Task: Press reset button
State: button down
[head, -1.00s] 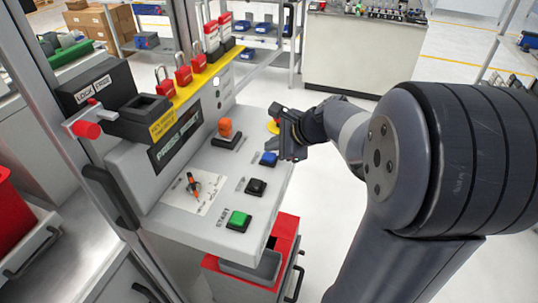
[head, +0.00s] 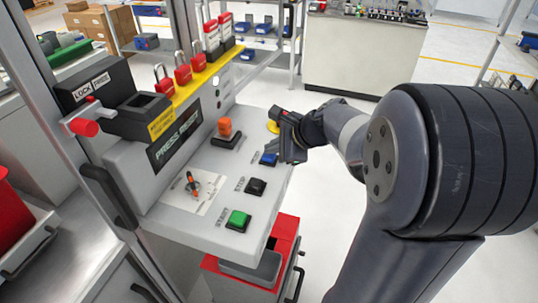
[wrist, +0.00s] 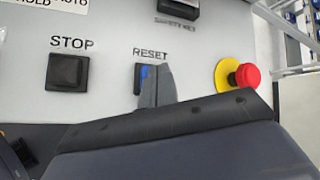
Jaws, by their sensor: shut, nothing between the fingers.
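The blue reset button (head: 268,159) is on the sloping grey panel, at the right end of a row with the black stop button (head: 256,187) and the green start button (head: 238,220). In the wrist view the blue button (wrist: 149,74) sits in a black frame under the word RESET. My gripper (wrist: 156,85) is shut and empty, its fingertips over the right part of this button and hiding it. In the head view my gripper (head: 282,156) is at the button's right side. I cannot tell whether the fingertips touch it.
A red emergency stop (wrist: 247,75) on a yellow base is close to the right of my gripper in the wrist view. An orange selector (head: 225,128) sits above the button row. A white card with a small orange-handled switch (head: 193,185) is further left. Open floor lies to the right.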

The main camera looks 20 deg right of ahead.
aim_at(273, 157)
jog(key=shift+f, duration=0.35)
dwell(0.5)
jog(key=shift+r+p, duration=0.55)
jog(key=shift+r, duration=0.35)
jog(key=shift+r, duration=0.1)
notch_tip(273, 157, up, 5)
jog(key=p, duration=0.4)
jog(key=shift+p, duration=0.35)
